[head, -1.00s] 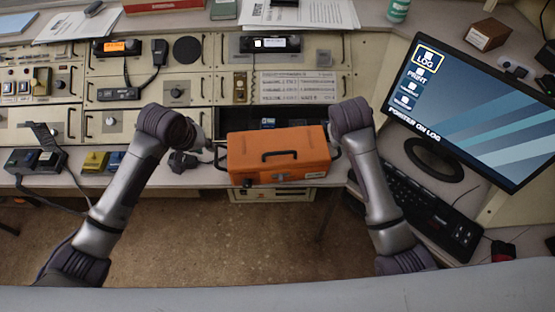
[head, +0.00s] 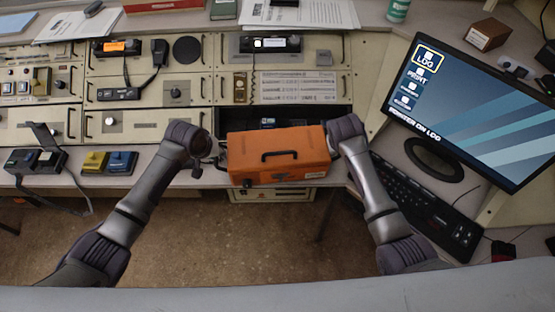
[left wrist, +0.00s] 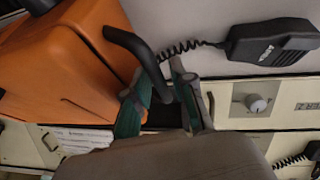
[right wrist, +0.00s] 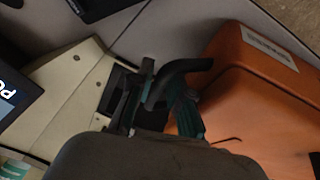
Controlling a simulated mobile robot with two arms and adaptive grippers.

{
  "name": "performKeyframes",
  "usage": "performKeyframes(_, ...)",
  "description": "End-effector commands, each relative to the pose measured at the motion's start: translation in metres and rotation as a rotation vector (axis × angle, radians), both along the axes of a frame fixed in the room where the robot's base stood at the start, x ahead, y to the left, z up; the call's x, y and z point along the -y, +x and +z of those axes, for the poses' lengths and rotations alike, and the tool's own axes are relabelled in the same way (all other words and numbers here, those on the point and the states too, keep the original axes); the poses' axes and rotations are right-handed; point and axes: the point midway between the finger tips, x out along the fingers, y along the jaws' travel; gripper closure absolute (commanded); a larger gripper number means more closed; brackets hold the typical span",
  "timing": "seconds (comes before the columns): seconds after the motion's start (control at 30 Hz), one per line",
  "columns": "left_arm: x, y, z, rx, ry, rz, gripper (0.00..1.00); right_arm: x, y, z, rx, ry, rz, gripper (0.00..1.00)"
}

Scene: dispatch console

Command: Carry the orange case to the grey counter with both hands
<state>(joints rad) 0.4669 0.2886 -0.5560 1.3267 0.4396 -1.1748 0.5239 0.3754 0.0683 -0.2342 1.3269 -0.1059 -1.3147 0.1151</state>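The orange case (head: 278,160) sits level at the front edge of the console desk, with a black handle on top and a black handle at each end. My left gripper (head: 213,153) is at the case's left end. In the left wrist view its fingers (left wrist: 163,105) stand apart, with the black end handle (left wrist: 140,52) between them. My right gripper is at the right end, mostly hidden by its wrist in the head view. In the right wrist view its fingers (right wrist: 163,105) are apart around the other end handle (right wrist: 182,72). I cannot tell which grey surface is the counter.
A monitor (head: 470,105) and keyboard (head: 425,205) stand right of my right arm. Yellow (head: 95,162) and blue (head: 122,163) devices lie left of my left arm. An open drawer recess (head: 270,118) is behind the case. Floor (head: 220,235) shows in front.

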Motion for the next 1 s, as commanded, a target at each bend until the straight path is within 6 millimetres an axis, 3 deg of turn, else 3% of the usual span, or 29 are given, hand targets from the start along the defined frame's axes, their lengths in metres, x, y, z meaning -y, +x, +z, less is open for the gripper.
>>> performKeyframes(0.03, 0.000, 0.000, 0.000, 0.000, 0.000, 0.000, 0.85, 0.000, 0.000, 0.000, 0.000, 0.000, 0.000, 0.92)
performKeyframes(0.13, 0.000, 0.000, 0.000, 0.000, 0.000, 0.000, 1.00, 0.000, 0.000, 0.000, 0.000, 0.000, 0.000, 1.00)
performKeyframes(0.73, 0.000, 0.001, 0.004, 0.004, -0.002, 0.000, 1.00, 0.000, 0.001, 0.003, 0.003, -0.001, 0.000, 1.00)
performKeyframes(1.0, 0.000, 0.001, 0.020, 0.004, -0.002, 0.000, 1.00, 0.000, 0.001, 0.019, 0.003, -0.001, 0.000, 1.00)
